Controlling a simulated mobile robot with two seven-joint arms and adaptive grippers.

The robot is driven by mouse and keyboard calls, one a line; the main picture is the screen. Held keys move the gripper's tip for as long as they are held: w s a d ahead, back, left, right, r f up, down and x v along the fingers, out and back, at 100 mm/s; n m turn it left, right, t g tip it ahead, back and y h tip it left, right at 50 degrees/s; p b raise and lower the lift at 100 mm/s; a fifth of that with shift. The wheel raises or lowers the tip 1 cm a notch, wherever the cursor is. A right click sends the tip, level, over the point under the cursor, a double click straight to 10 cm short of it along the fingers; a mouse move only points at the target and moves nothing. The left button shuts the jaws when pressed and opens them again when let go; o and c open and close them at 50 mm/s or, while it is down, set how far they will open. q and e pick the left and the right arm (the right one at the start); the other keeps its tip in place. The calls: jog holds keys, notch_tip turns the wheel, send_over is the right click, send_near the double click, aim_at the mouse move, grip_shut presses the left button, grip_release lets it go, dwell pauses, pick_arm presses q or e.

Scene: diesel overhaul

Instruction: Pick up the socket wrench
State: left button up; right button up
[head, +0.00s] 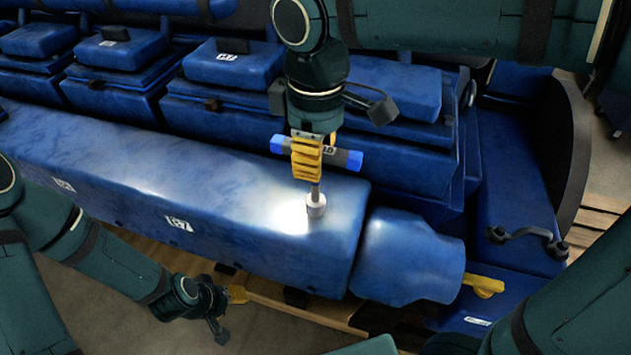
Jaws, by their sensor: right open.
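The socket wrench (349,158) has a blue crossbar handle, a dark band with a label, and a metal shaft ending in a round socket. The shaft points down over the blue engine cover; I cannot tell whether the socket touches it. My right gripper (307,160) comes down from above with its yellow finger pads at the middle of the handle, hiding part of it. It is open, its fingers seen nearly edge-on. My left gripper (237,294) is low at the left, away from the wrench; its finger gap is not clear.
The long blue engine cover (250,210) runs across the middle, with several blue boxy covers behind it. A dark double-ended handle (520,235) lies at the right. A yellow tab (484,286) sticks out at the lower right. Wooden planks show below.

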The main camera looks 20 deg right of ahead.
grip_shut()
notch_tip(320, 180, up, 11)
jog(key=shift+f+p, duration=0.2)
jog(key=shift+p, duration=0.65)
jog(key=shift+c, duration=1.2)
grip_release()
grip_shut()
